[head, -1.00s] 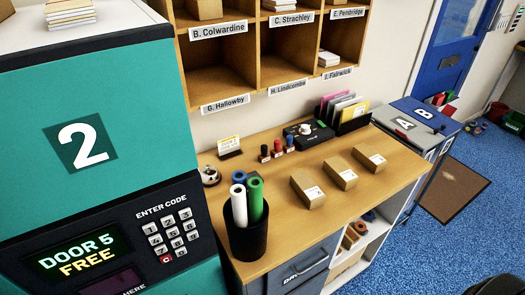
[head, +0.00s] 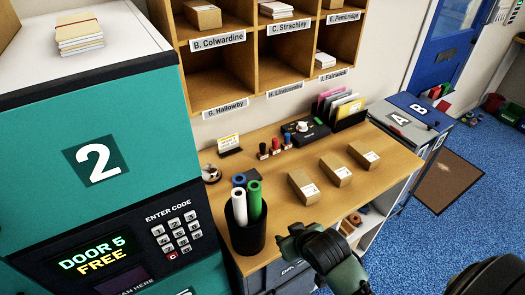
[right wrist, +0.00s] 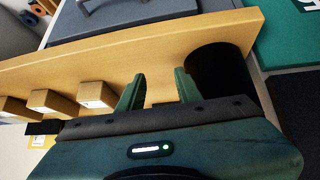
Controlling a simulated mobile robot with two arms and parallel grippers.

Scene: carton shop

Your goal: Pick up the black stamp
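Three small stamps stand in a row at the back of the wooden desk (head: 375,195). The leftmost looks like the black stamp (head: 263,151); the red stamp (head: 276,146) and the blue stamp (head: 288,142) are to its right. My right gripper (head: 290,238) is over the desk's front edge, apart from the stamps and nearer to me. In the right wrist view my gripper (right wrist: 160,76) has its fingers spread with nothing between them. I cannot make out the stamps in that view. My left gripper is not in view.
A black pot (head: 246,232) with rolled tubes stands left of my right gripper. Several small cartons (head: 336,170) lie to the right. Pigeonholes (head: 222,84) hang above; a teal locker (head: 95,110) stands left.

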